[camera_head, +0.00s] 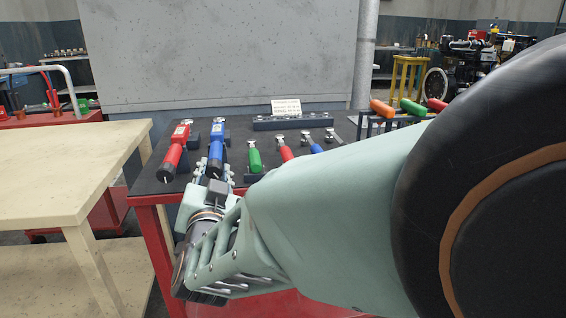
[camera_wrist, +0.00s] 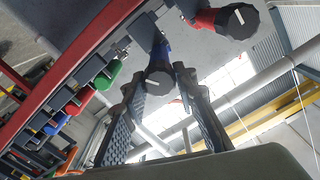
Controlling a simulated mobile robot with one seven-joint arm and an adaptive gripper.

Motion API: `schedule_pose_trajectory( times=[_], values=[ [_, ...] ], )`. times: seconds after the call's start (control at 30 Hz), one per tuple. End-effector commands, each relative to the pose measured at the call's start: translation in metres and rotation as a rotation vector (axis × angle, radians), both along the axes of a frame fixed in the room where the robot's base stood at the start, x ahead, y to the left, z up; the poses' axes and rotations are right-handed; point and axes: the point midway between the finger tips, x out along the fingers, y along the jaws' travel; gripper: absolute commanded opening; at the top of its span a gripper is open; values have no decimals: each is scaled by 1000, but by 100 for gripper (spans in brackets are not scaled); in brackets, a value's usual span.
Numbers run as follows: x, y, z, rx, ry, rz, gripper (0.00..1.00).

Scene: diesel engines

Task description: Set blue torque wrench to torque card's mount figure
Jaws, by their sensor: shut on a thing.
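The blue torque wrench (camera_head: 216,148) lies in a dark holder on the black bench top, its handle end towards me. My gripper (camera_head: 214,172) is at that near end. In the wrist view my gripper (camera_wrist: 158,82) has a finger on each side of the wrench's dark end knob (camera_wrist: 159,77), which bears a pale line, and is shut on it. The blue handle (camera_wrist: 160,51) runs away beyond the knob. The white torque card (camera_head: 285,106) stands at the back of the bench; its print is too small to read. The wrench's scale cannot be read.
A red torque wrench (camera_head: 175,152) lies close to the left of the blue one. Small green (camera_head: 254,157), red and blue-handled tools lie to the right. A rack (camera_head: 385,122) with coloured handles stands at the right. A cream table (camera_head: 65,160) is at the left.

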Motion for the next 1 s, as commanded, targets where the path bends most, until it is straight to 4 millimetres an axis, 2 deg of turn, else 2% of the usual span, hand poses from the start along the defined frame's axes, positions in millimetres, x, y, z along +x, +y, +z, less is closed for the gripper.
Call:
schedule_pose_trajectory(
  times=[0.57, 0.6, 0.73, 0.77, 1.0],
  values=[
    [1, 0, 1, 48, 10, -1, 2],
    [1, 0, 1, 48, 10, -1, 27],
    [0, 0, 1, 48, 10, -1, 42],
    [0, 0, 1, 47, 10, 0, 44],
    [0, 0, 0, 47, 11, 0, 44]
  ],
)
